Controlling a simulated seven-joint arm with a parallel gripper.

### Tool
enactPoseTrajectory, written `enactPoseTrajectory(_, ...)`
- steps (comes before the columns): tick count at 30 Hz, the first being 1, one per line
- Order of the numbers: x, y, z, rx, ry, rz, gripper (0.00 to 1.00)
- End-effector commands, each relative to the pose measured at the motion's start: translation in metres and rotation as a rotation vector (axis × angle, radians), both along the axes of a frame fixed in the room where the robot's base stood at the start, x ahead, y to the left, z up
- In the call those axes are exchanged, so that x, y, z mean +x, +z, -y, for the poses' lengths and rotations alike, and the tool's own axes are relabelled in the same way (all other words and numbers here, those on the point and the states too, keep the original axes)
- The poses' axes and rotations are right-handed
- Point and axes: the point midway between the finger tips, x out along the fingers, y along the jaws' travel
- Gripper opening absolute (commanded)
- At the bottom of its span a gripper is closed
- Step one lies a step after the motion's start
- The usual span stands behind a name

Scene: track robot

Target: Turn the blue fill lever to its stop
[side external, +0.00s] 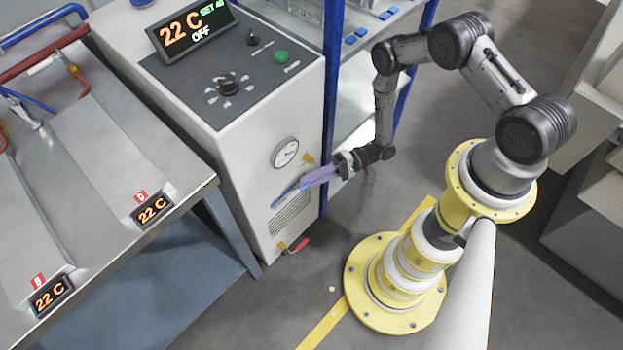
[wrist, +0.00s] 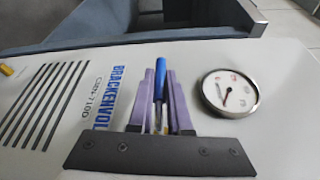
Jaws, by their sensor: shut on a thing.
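The blue fill lever (side external: 283,196) is on the front of the white cabinet, below the round gauge. In the side view its blue end sticks out to the lower left past my purple fingertips. My gripper (side external: 304,184) is shut on the lever. In the wrist view the blue lever (wrist: 160,78) lies between the two purple fingers of my gripper (wrist: 161,92), with its end past the tips. The lever's pivot is mostly hidden by the fingers; a brass-coloured fitting (side external: 309,158) shows just above them. I cannot tell whether the lever is at its stop.
The gauge (wrist: 230,92) is close to the right of the fingers in the wrist view. A vent grille (side external: 290,213) and a red-handled valve (side external: 300,245) are lower on the cabinet. A blue rack post (side external: 330,100) stands behind my gripper. A steel bench (side external: 110,190) is at left.

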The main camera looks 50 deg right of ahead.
Motion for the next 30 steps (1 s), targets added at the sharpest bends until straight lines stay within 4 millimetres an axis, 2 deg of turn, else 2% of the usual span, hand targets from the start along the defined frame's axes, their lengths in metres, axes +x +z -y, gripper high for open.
enactPoseTrajectory(4,0.002,0.0,0.0,-0.003,-0.001,0.003,0.0)
enactPoseTrajectory(5,0.002,0.0,0.0,-0.003,-0.002,0.003,0.2)
enactPoseTrajectory(9,0.002,0.0,0.0,-0.003,-0.001,0.003,0.45)
enactPoseTrajectory(20,0.0,0.0,0.002,-0.002,-0.002,0.001,0.47)
enactPoseTrajectory(26,-0.007,0.002,0.022,-0.003,-0.007,0.001,0.47)
enactPoseTrajectory(30,-0.015,0.004,0.045,-0.003,-0.008,0.002,0.47)
